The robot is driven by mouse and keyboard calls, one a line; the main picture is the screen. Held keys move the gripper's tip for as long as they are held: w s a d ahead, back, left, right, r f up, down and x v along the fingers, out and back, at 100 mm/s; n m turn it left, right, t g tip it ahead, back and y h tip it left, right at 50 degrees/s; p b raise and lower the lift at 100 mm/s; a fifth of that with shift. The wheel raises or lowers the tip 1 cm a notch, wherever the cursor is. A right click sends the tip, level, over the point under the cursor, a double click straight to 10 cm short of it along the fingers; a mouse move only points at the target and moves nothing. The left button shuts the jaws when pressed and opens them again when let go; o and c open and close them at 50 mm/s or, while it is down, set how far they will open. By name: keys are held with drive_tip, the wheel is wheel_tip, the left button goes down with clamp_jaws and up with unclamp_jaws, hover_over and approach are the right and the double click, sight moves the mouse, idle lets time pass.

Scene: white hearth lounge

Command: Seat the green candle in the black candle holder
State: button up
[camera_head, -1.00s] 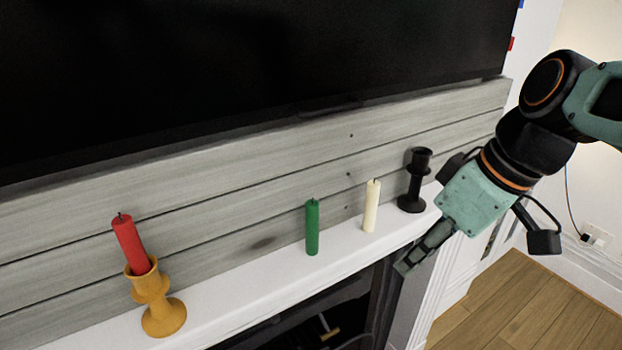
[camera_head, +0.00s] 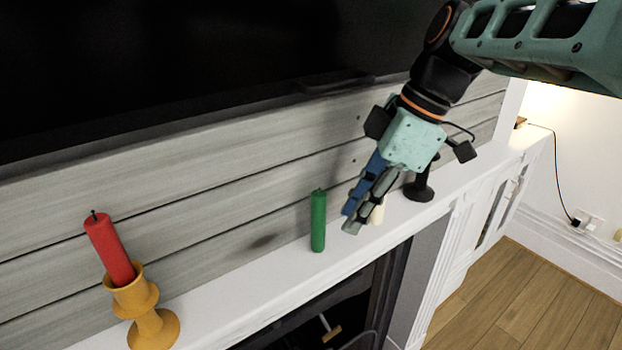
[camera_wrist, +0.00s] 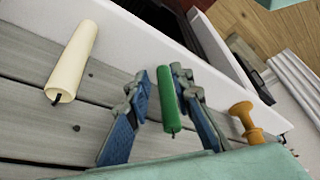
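The green candle (camera_head: 318,221) stands upright on the white mantel, left of my gripper (camera_head: 352,222) in the head view. In the wrist view the green candle (camera_wrist: 168,100) shows between my gripper's spread fingers (camera_wrist: 160,138). The gripper is open and empty, a little to the right of the candle and apart from it in the head view. The black candle holder (camera_head: 421,185) stands on the mantel behind and right of my gripper, and its top is partly hidden by my arm. It is not seen in the wrist view.
A cream candle (camera_head: 378,213), partly hidden by my gripper, stands between the green candle and the black holder; it also shows in the wrist view (camera_wrist: 73,62). A red candle (camera_head: 110,249) sits in an orange holder (camera_head: 152,325) at left. The mantel (camera_head: 235,297) is clear between orange holder and green candle.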

sight(318, 214)
drive_tip(key=a, duration=0.5)
drive_tip(key=shift+w+a+f+p, duration=0.2)
drive_tip(key=shift+a+f+p, duration=0.1)
drive_tip(key=shift+a+p, duration=0.1)
drive_tip(key=shift+f, duration=0.3)
clamp_jaws()
